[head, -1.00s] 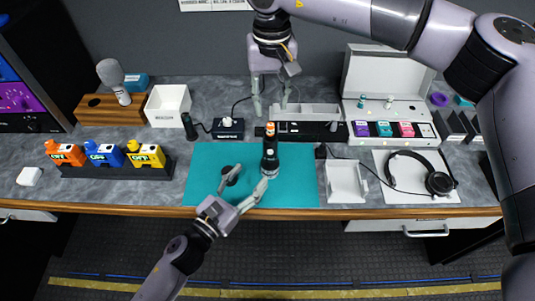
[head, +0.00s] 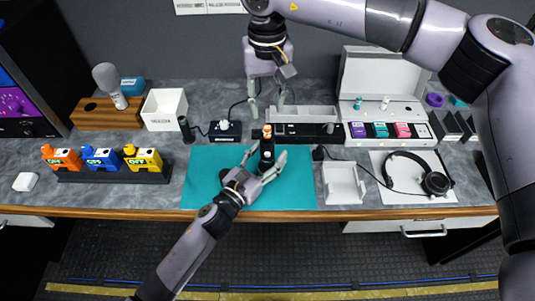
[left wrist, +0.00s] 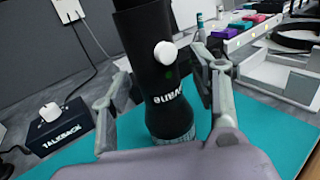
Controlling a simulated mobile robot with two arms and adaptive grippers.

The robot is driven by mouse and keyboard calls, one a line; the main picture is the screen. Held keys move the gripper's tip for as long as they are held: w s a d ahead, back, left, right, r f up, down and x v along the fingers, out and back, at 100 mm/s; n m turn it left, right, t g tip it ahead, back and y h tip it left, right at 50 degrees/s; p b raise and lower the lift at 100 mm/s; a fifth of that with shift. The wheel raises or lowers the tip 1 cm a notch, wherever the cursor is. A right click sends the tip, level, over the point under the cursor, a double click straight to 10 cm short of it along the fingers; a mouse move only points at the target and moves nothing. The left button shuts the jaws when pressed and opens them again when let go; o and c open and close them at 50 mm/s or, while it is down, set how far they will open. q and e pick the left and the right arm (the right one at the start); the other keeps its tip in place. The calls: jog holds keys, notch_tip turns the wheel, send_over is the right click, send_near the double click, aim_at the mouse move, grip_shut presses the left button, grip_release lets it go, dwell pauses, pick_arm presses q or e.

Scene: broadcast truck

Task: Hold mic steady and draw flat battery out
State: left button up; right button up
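The black microphone (head: 268,152) stands upright on the teal mat (head: 210,170). An orange-and-white piece (head: 267,131), which looks like the battery end, shows at its top. The left wrist view shows the black body (left wrist: 168,90) with a white button and lettering; its top is cut off there. My left gripper (head: 266,155) is open, with one finger on each side of the mic; gaps show beside its lower body (left wrist: 165,100). My right gripper (head: 267,110) is open and empty, pointing down behind and above the mic.
Behind the mat are a talkback box (head: 225,131) with a cable and a long black tray (head: 305,133). Orange, blue and yellow holders (head: 102,158) stand left. A white tray (head: 343,183) and headset (head: 435,182) lie right. The mat's left part is clear.

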pick_arm(q)
grip_shut()
dwell(0.5)
pick_arm(e)
jog(key=shift+o, duration=0.4)
